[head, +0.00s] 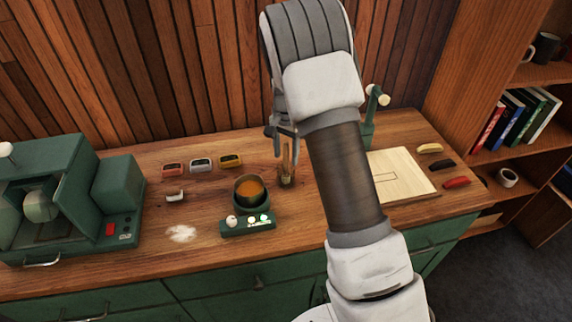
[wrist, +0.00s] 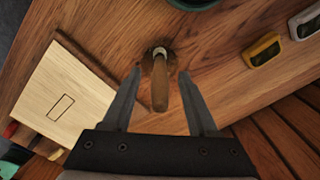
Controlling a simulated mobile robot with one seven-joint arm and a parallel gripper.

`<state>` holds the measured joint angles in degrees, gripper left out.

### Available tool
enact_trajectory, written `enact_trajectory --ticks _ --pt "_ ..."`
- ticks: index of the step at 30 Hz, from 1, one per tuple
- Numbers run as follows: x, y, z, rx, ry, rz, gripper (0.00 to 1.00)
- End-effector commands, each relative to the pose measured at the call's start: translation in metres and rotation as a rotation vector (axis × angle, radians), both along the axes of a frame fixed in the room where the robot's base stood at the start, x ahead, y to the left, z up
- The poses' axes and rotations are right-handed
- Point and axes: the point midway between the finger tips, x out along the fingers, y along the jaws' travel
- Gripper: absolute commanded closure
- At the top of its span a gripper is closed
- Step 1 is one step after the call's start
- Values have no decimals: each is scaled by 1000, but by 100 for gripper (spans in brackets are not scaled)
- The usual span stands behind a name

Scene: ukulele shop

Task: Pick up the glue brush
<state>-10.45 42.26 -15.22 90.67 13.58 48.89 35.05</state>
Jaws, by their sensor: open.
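The glue brush (head: 286,172) appears to stand upright on the wooden bench, just right of the glue pot, partly hidden by my gripper in the head view. In the wrist view its brown wooden handle (wrist: 160,92) points toward the camera, with a pale ring at its far end and a rounded brown base around it. My gripper (wrist: 160,73) is open and empty, pointing down over the brush. Its fingers lie on either side of the handle, with a visible gap on both sides. The fingertips (head: 285,140) are small in the head view, so their exact height is unclear.
A pot of amber glue (head: 250,188) sits on a green warmer (head: 247,222) left of the brush. A pale wooden board (head: 405,180) lies to the right. A green machine (head: 60,200) stands at the left.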

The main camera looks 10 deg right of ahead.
Motion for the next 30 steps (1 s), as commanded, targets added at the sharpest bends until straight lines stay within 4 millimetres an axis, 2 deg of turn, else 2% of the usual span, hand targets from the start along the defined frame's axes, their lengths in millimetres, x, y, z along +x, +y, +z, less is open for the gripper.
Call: enact_trajectory --ticks 5,15,26,30 --pt "0 0 0 0 0 0 41" --pt "0 0 0 0 0 0 100" --pt "0 0 0 -1 -1 0 100" --pt "1 0 7 0 -3 1 100"
